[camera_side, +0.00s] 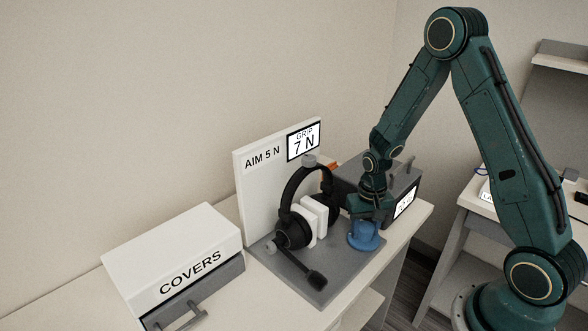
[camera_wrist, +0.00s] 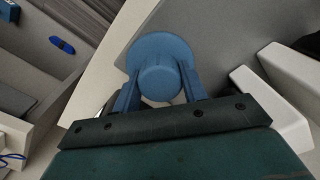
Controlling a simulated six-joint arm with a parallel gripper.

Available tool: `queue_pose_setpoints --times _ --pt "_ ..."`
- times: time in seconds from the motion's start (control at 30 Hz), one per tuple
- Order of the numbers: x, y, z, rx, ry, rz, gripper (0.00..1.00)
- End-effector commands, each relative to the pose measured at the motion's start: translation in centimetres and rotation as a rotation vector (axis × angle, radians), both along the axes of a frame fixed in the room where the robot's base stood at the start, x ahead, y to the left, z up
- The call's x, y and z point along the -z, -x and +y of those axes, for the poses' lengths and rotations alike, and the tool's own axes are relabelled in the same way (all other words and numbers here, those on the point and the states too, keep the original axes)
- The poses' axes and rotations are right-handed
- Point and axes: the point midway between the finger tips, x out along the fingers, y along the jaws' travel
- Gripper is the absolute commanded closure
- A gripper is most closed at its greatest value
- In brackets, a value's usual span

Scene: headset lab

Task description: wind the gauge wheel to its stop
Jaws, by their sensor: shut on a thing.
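The blue gauge wheel (camera_side: 364,240) sits at the right end of the grey fixture base, in front of the headset. It has a wide disc and a narrower round hub. In the side view my gripper (camera_side: 368,216) points down over it from above. In the wrist view the wheel (camera_wrist: 160,46) shows with my gripper (camera_wrist: 159,76) shut on its hub, one finger on each side. The black headset (camera_side: 303,205) stands upright with white pads between its cups. The display (camera_side: 304,142) reads "GRIP 7 N", beside the printed "AIM 5 N".
A white-lidded box (camera_side: 172,262) marked "COVERS" stands at the left. A dark grey box (camera_side: 400,188) with a lit panel stands behind my gripper. The headset's microphone boom (camera_side: 300,266) reaches forward over the base. A second table (camera_side: 480,207) is at the right.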

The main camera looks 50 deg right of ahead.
Motion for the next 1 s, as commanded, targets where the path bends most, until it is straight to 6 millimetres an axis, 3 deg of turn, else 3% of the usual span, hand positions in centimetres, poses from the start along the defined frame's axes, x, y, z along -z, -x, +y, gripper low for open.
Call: queue_pose_setpoints --times 0.37,1.0 --pt "-0.04 -0.01 0.02 0.109 -0.001 -0.001 0.8" --pt "-0.06 -0.04 0.04 0.498 -0.001 -0.001 0.8"
